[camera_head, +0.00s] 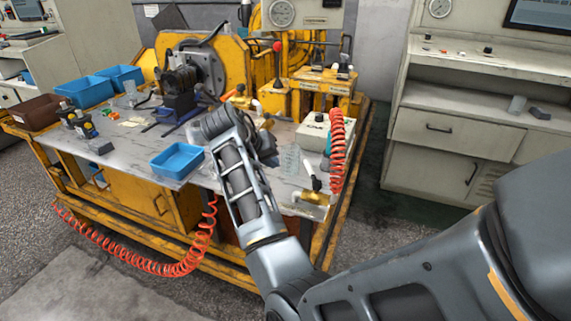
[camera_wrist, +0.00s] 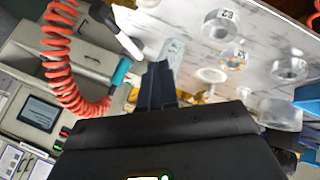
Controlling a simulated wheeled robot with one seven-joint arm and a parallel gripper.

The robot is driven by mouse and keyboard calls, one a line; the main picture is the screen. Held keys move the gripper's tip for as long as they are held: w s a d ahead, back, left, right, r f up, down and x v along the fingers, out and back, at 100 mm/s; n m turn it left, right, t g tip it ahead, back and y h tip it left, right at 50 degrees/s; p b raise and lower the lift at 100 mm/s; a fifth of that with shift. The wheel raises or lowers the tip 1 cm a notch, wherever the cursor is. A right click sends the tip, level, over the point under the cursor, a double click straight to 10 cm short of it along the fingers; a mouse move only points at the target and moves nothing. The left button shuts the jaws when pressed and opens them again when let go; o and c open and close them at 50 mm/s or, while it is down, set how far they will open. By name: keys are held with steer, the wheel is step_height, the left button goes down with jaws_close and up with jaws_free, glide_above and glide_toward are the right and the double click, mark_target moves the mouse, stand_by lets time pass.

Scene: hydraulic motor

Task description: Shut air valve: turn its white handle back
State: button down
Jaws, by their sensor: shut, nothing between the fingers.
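The air valve's white handle (camera_head: 309,168) is near the front right corner of the bench in the head view, slanting, with a black part at its lower end. Brass-coloured fittings (camera_head: 313,198) lie just below it at the bench edge. In the wrist view a white handle (camera_wrist: 130,46) with a black end shows up and left of my fingers. My gripper (camera_wrist: 158,68) is shut and empty, its fingertips apart from the handle in the picture. In the head view my gripper is largely hidden by my wrist, left of the valve. The valve body is partly hidden by my gripper in the wrist view.
A coiled orange hose (camera_head: 337,150) hangs right of the valve and also shows in the wrist view (camera_wrist: 65,60), near a teal connector (camera_wrist: 121,70). A white box (camera_head: 313,133) stands behind. A blue tray (camera_head: 178,160) lies left. Clear round containers (camera_wrist: 220,22) stand on the bench.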

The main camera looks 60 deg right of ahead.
mark_target(310, 166)
steer(key=x, duration=0.9)
steer(key=shift+s+d+f, duration=0.1)
steer(key=shift+d+f, duration=0.1)
steer(key=shift+f, duration=0.05)
steer(key=shift+s+d+r+p, duration=0.15)
steer(key=shift+s+d+r, duration=0.15)
steer(key=shift+s, duration=0.15)
steer(key=shift+s+d+r+p, duration=0.2)
steer(key=shift+s+d, duration=0.15)
steer(key=shift+s, duration=0.15)
steer(key=shift+s+d, duration=0.4)
steer(key=shift+s, duration=0.15)
steer(key=shift+s+d+m+g, duration=0.2)
steer(key=shift+d+m+g, duration=0.2)
steer(key=shift+m, duration=0.2)
steer(key=shift+s+d+m+g+y+b, duration=0.25)
steer(key=shift+d+m+g, duration=0.15)
steer(key=shift+m, duration=0.3)
steer(key=shift+s+d+m+g+y+b, duration=0.3)
steer(key=shift+m+g, duration=0.2)
steer(key=shift+m, duration=0.2)
steer(key=shift+s+d, duration=0.2)
steer(key=shift+s+d+r+p, duration=0.1)
steer(key=shift+s+d+p, duration=0.25)
steer(key=shift+s+p, duration=0.15)
steer(key=shift+s+d, duration=0.1)
